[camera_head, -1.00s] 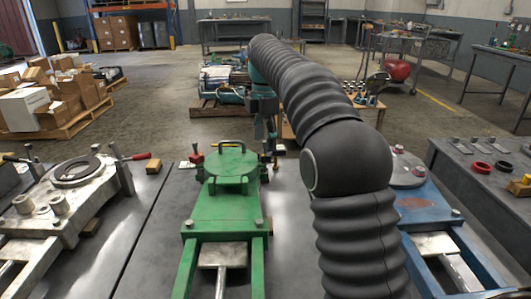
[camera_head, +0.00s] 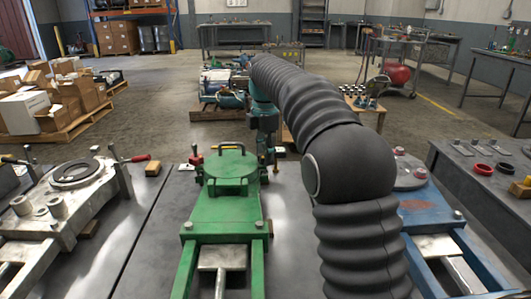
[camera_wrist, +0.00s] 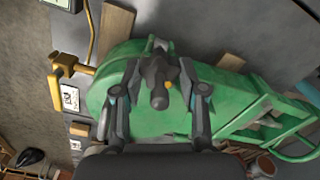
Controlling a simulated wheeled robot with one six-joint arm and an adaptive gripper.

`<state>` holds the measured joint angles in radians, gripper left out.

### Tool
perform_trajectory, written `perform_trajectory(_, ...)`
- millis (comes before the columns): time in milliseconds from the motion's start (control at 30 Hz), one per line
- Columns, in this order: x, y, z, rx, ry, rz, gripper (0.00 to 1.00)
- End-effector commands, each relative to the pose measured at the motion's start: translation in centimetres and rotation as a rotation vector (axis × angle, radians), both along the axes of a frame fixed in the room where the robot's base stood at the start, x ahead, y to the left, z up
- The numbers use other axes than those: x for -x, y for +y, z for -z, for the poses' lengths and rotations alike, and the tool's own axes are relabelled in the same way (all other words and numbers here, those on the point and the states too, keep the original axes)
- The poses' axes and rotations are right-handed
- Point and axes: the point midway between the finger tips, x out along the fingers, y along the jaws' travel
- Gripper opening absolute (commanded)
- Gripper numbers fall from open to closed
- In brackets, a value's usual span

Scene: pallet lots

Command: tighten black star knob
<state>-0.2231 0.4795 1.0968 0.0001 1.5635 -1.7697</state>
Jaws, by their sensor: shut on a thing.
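The green fixture (camera_head: 222,208) stands on the grey table in the middle of the head view, with a round lid and a bar handle. Its rounded body (camera_wrist: 115,85) fills the middle of the wrist view. My gripper (camera_wrist: 157,72) is over the fixture in the wrist view, its fingers closed in around a dark knob (camera_wrist: 159,95). The knob's star outline is hard to make out between the fingers. In the head view my wrist is beside the lid's far right, and the fingertips and knob cannot be made out clearly.
A yellow handle (camera_wrist: 57,88) sticks out beside the fixture in the wrist view. A pale metal fixture (camera_head: 68,200) stands to the left and a blue one (camera_head: 435,222) to the right. A small wooden block (camera_head: 153,169) lies on the table.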

Motion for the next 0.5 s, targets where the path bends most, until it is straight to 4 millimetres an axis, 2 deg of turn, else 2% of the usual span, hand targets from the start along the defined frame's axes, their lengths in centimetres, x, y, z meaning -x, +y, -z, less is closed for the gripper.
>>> perform_trajectory(267, 0.05, -0.02, -0.05, 0.001, 0.004, 0.039, 0.06)
perform_trajectory(500, 0.02, -0.02, -0.10, 0.002, 0.005, 0.176, 0.06)
